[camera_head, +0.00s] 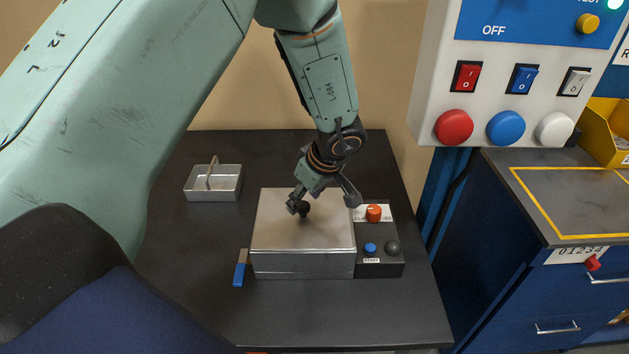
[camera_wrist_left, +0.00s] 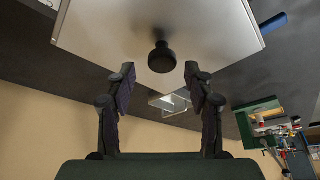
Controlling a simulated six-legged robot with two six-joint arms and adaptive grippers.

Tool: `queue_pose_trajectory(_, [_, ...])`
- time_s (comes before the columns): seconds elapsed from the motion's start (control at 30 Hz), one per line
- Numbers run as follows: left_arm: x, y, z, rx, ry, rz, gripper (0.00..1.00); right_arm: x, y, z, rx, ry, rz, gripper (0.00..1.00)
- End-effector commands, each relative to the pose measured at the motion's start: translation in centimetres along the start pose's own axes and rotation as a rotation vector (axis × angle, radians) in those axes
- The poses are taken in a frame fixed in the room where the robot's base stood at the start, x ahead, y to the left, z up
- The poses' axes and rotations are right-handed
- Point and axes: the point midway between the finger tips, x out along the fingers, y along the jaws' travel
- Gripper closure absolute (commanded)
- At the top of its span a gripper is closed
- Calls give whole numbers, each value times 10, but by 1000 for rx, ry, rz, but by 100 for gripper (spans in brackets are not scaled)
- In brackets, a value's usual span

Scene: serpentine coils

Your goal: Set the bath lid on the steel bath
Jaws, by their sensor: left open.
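The steel bath (camera_head: 300,272) stands on the dark bench. The bath lid (camera_head: 285,230), a flat silver plate, lies on top of the bath and covers its opening. Its round black knob (camera_head: 304,208) sits near the lid's middle; it also shows in the left wrist view (camera_wrist_left: 162,57). My left gripper (camera_head: 325,204) is over the lid, with its fingers spread and the knob close to the left finger. In the left wrist view the open fingers (camera_wrist_left: 161,88) have nothing between them, and the knob is just beyond the fingertips. My right gripper is not in view.
A control box (camera_head: 380,262) with an orange knob adjoins the bath's right side. A small metal basket (camera_head: 213,184) stands at the back left. A blue-handled tool (camera_head: 240,270) lies left of the bath. A switch panel (camera_head: 440,70) hangs at the right. The bench front is clear.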

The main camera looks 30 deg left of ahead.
Motion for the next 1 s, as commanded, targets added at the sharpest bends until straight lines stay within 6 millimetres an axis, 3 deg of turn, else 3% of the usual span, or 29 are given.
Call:
queue_pose_trajectory(0.3, [-71,1,-1,1,4,3,47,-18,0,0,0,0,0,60])
queue_pose_trajectory(0.5, [-103,0,0,0,3,2,47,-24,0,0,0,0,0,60])
queue_pose_trajectory(0.7, [-117,0,0,0,1,-1,47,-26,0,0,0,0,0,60])
queue_pose_trajectory(1.0, [-118,0,1,1,1,-2,47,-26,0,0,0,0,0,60])
